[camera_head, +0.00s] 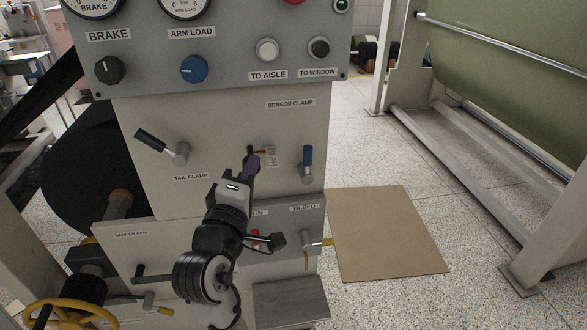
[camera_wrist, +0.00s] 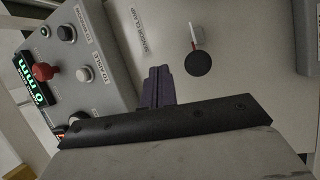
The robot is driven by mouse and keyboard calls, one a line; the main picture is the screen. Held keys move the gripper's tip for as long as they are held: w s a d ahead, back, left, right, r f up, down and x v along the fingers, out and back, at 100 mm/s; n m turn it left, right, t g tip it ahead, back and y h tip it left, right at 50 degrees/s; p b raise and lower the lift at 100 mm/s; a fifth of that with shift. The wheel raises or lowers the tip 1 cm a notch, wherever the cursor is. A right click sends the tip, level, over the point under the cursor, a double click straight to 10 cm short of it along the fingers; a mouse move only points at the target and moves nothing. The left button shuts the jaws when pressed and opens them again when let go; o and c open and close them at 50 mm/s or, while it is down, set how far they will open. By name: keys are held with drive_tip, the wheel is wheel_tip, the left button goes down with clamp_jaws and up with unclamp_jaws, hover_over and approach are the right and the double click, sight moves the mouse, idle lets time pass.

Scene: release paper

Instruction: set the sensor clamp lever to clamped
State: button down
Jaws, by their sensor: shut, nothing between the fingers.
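The SENSOR CLAMP label (camera_head: 290,103) is on the cream panel, and the wrist view also shows it (camera_wrist: 144,33). Below it a blue-handled lever (camera_head: 308,158) stands upright on a pale base. Left of that is a small red-and-white plate (camera_head: 270,156). In the wrist view a round black knob (camera_wrist: 198,63) is seen end-on over a red-and-white strip. I cannot tell from the label alone which lever it names. My gripper (camera_head: 253,163) is in front of the panel, left of the blue lever. Its purple-grey fingers (camera_wrist: 158,86) are shut and empty, apart from the knob in the wrist view.
The black-handled tail clamp lever (camera_head: 160,144) tilts up-left on the panel's left. The control box (camera_head: 225,55) with knobs and buttons juts out above. A lower box with the BLEED label (camera_head: 304,208) sits below. Brown cardboard (camera_head: 388,235) lies on the floor at right.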

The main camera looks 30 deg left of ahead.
sight(306, 160)
drive_tip(key=w+d+f+g+h, duration=0.1)
drive_tip(key=d+f+h, duration=0.2)
drive_tip(key=f, duration=0.2)
drive_tip(key=shift+d+h, duration=0.35)
drive_tip(key=shift+h, duration=0.05)
drive_tip(key=shift+w+r, duration=0.1)
drive_tip(key=w+p, duration=0.1)
drive_tip(key=w, duration=0.9)
drive_tip(key=shift+a+p, duration=0.3)
